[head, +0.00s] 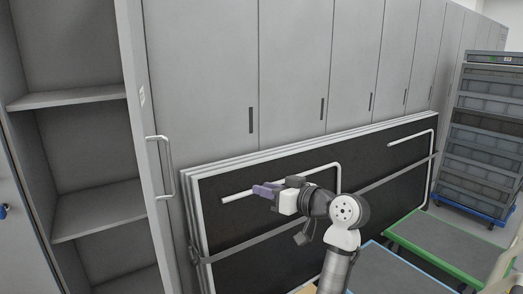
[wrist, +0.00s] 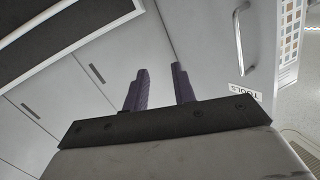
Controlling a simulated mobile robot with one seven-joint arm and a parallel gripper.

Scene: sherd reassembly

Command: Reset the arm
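My arm (head: 344,235) is raised in the lower middle of the head view, bent so that the hand points left. My gripper (head: 262,190) has purple fingers and is in front of the dark folded panels. In the wrist view my gripper (wrist: 160,88) shows two purple fingers with a clear gap between them and nothing held. The fingers point toward the grey cabinet doors (wrist: 200,40), apart from them as far as I can tell.
Dark framed panels (head: 262,225) lean on the grey cabinets (head: 205,70). An open shelf (head: 95,97) stands at left. A stack of grey crates (head: 487,150) stands at right, near a green-edged cart (head: 440,246) and a blue-edged cart (head: 385,275). A door handle (head: 165,165) juts out.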

